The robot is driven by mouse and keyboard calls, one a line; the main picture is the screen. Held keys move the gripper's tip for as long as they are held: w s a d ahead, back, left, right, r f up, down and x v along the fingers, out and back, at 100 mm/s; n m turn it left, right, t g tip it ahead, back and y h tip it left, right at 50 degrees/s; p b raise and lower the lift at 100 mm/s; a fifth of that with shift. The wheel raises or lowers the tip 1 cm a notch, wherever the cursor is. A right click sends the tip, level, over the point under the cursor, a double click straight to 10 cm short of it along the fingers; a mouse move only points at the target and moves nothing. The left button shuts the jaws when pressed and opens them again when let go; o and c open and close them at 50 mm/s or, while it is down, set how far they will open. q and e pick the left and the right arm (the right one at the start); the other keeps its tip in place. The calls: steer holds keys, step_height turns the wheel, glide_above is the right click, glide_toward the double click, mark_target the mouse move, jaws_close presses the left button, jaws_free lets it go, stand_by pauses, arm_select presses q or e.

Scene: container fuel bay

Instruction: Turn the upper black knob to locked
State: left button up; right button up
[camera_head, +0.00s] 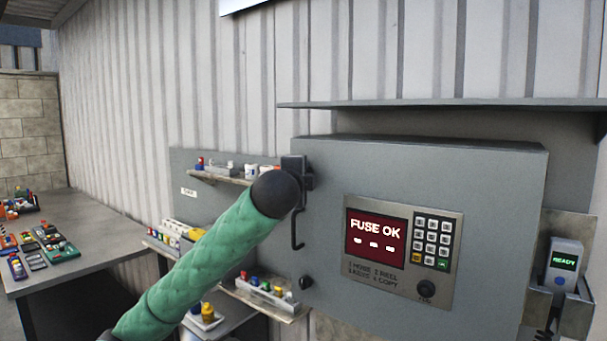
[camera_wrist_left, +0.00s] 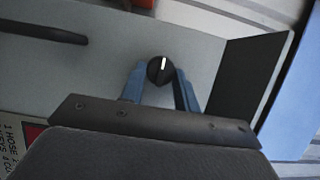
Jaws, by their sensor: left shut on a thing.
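The upper black knob (camera_wrist_left: 160,70) is round with a white pointer line, which stands nearly upright in the left wrist view. My left gripper (camera_wrist_left: 159,77) has its blue fingers on either side of the knob and is shut on it. In the head view my left gripper (camera_head: 299,175) is at the upper left edge of the grey cabinet (camera_head: 440,168), and the knob is hidden there. I see no readable lock marks by the knob. A lower black knob (camera_head: 306,283) sits further down on the cabinet's left side. My right gripper is not in view.
A dark handle (camera_head: 298,230) hangs between the two knobs. The panel screen (camera_head: 376,238) reads "FUSE OK", with a keypad (camera_head: 432,240) beside it. A handheld reader (camera_head: 564,265) reads "READY". Shelves with small parts (camera_head: 265,292) and a cluttered table (camera_head: 90,262) stand left.

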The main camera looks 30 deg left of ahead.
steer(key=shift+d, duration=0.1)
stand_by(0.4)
arm_select(q)
steer(key=o, duration=1)
steer(key=shift+a, duration=0.1)
steer(key=b+v, duration=0.3)
steer(key=v, duration=0.4)
steer(key=shift+s, duration=0.35)
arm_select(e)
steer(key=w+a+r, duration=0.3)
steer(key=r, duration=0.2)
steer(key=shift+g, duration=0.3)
